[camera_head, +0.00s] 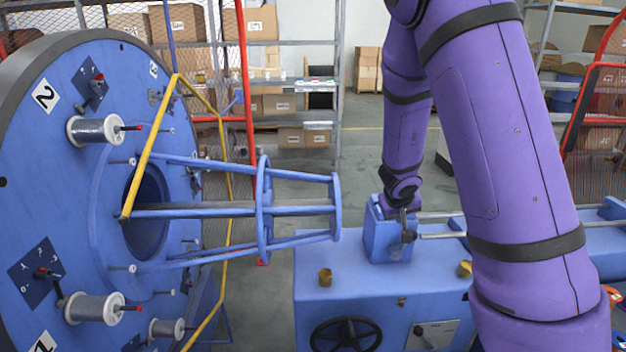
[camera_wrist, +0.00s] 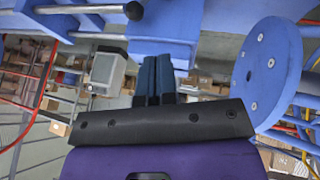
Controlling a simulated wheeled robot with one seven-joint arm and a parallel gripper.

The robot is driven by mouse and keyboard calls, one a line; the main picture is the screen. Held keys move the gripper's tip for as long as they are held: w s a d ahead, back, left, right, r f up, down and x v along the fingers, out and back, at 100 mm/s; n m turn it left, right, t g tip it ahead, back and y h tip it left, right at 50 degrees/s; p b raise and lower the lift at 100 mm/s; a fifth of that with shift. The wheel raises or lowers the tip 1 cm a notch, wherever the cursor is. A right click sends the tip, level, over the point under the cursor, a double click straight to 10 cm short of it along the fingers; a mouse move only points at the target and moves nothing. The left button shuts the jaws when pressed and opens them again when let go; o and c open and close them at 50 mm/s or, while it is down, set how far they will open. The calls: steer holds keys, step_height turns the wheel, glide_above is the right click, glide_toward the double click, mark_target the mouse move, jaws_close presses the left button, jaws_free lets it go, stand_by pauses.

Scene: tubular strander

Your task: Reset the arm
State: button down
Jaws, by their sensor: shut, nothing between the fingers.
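My purple arm fills the right side of the head view, bent down over the blue machine bench. My gripper (camera_wrist: 158,78) shows in the wrist view with its two dark blue fingers together and nothing between them. In the head view the end of my arm is beside the blue block (camera_head: 388,236) on the bench, and the fingers are hard to make out there. In the wrist view blue machine parts (camera_wrist: 165,20) and a metal rod with a black knob (camera_wrist: 134,11) lie beyond the fingers. Whether the gripper touches the block cannot be told.
A large blue strander disc (camera_head: 60,180) with wire spools (camera_head: 95,131) stands at left. A blue cage (camera_head: 265,210) reaches toward the bench (camera_head: 330,285), which carries a handwheel (camera_head: 345,334). Shelves with boxes (camera_head: 270,100) stand behind. A round blue plate (camera_wrist: 267,72) is close at the right.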

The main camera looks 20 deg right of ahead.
steer(key=s+a+r+n+t+y, duration=0.1)
steer(key=s+a+r+y, duration=0.3)
steer(key=a+r, duration=0.4)
steer(key=s+a+r+n+t+y, duration=0.15)
steer(key=s+a+r+y, duration=0.35)
steer(key=r, duration=0.5)
steer(key=s+a+r+h, duration=0.1)
steer(key=s+r+h, duration=0.1)
steer(key=s, duration=0.7)
steer(key=s+a+r+g+h, duration=0.1)
steer(key=s+r+h, duration=0.1)
steer(key=s+r, duration=0.3)
steer(key=shift+s+a, duration=0.25)
steer(key=shift+s, duration=2.05)
steer(key=shift+r+g, duration=0.1)
steer(key=shift+g, duration=0.15)
